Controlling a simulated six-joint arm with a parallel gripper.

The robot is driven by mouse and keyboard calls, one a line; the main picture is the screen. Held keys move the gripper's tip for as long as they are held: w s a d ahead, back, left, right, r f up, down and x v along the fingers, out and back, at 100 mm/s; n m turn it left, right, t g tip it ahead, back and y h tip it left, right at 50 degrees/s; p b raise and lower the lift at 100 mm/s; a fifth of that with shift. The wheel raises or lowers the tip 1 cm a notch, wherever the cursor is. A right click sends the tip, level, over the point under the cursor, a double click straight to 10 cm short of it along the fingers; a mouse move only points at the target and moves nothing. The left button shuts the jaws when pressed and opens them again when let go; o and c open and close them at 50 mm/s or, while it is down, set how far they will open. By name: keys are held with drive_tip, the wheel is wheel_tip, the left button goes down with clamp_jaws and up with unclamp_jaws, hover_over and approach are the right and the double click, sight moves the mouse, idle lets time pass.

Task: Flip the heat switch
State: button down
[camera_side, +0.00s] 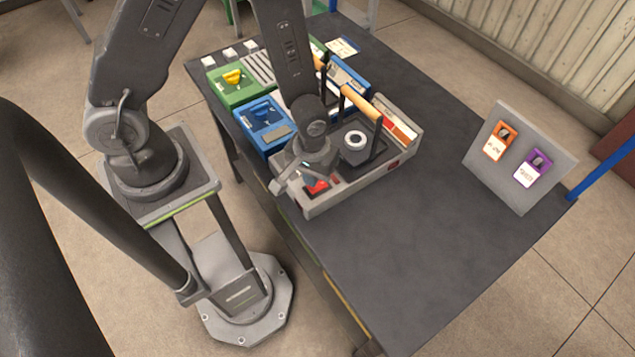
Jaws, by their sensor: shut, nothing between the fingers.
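A red rocker switch (317,186), which looks like the heat switch, sits on the front left part of a grey furnace unit (345,196) on the dark table. My gripper (306,177) is low over that corner of the unit, right beside the red switch. It is shut and empty. My wrist covers part of the unit's left side. Whether the fingertips touch the switch cannot be told, nor which way the switch is tipped.
On the unit are a round white-ringed part (355,140) and a wooden-handled bar (362,104). Blue (265,122) and green (236,92) boxes stand behind left. A grey panel (518,158) with orange and purple tags stands right. The table's front right is clear.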

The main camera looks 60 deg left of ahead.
drive_tip(key=shift+f, duration=1.2)
idle(0.9)
drive_tip(key=shift+r, duration=3.5)
drive_tip(key=shift+w+r, duration=0.1)
drive_tip(key=shift+r, duration=0.15)
drive_tip(key=a+r+m+t, duration=0.3)
drive_tip(key=r, duration=1.3)
drive_tip(key=s+a+r+m+t, duration=0.2)
drive_tip(key=s+r, duration=0.4)
drive_tip(key=r, duration=0.4)
drive_tip(key=shift+s+a+m+t, duration=0.3)
drive_tip(key=shift+s+a+m, duration=0.15)
drive_tip(key=shift+a, duration=0.25)
